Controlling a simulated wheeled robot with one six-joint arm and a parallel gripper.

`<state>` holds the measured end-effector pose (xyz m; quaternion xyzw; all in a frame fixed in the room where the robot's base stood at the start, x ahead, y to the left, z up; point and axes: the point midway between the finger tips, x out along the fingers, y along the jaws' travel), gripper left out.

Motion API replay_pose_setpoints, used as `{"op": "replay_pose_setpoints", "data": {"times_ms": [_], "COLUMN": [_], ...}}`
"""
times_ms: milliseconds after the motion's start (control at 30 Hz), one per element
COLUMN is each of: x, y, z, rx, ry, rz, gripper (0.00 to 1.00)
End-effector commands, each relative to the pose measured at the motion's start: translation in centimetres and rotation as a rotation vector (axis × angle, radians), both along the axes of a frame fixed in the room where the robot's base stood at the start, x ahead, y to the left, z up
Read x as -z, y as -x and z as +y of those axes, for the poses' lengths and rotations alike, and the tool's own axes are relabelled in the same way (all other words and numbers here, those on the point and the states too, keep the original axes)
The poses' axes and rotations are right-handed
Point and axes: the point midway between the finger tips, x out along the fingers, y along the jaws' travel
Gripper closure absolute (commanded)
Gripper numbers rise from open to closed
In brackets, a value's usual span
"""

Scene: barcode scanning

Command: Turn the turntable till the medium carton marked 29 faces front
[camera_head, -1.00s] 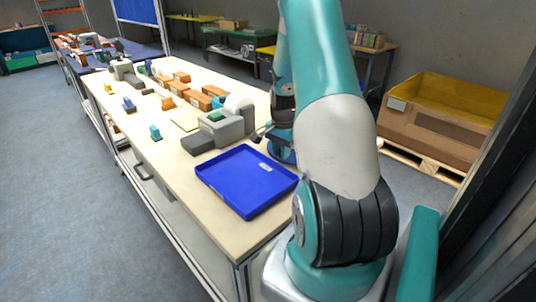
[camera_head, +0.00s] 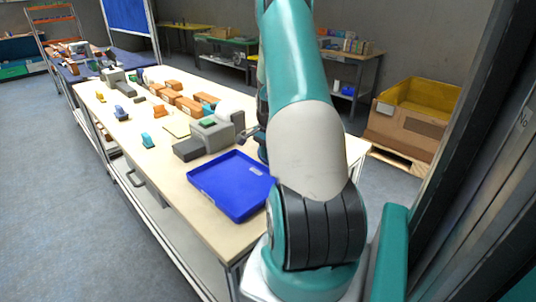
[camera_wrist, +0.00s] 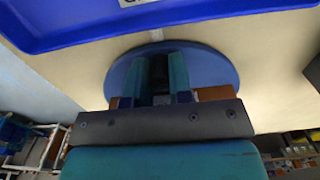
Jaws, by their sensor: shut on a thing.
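The turntable is a blue round disc (camera_wrist: 222,68) under my gripper in the wrist view. In the head view it is almost wholly hidden behind my arm. My gripper (camera_wrist: 163,60) has its two teal fingers close together over the disc, shut on a narrow dark thing between them. I cannot tell whether that thing is part of the turntable. A brown carton (camera_wrist: 216,93) shows in part at the right, behind the gripper body. Its size and any number are not readable, so I cannot tell which carton faces front.
A blue tray (camera_head: 231,205) lies near the table's front end (camera_head: 207,232), close to the turntable. A grey machine (camera_head: 216,134) stands just beyond it. Several brown cartons (camera_head: 190,106) and small coloured items stand farther along the table. A large brown bin (camera_head: 405,132) stands at the right.

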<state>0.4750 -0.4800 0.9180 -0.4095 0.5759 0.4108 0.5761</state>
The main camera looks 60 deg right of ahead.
Motion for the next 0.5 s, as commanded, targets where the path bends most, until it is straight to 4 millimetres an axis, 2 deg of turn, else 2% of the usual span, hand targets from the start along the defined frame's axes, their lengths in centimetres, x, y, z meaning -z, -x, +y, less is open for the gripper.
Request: {"op": "replay_pose_setpoints", "data": {"times_ms": [33,67,133,167,500], "x": [-0.11,-0.12,-0.10,-0.09,-0.52], "y": [-0.01,-0.01,-0.03,-0.03,-0.12], "z": [-0.22,-0.21,-0.18,-0.15,-0.05], "rx": [0.002,0.001,0.001,0.000,-0.002], "ry": [0.007,0.007,0.006,0.006,0.005], "rz": [-0.002,-0.002,-0.001,-0.001,-0.002], "gripper": [1.00,0.73,0.57,0.54,0.54]}}
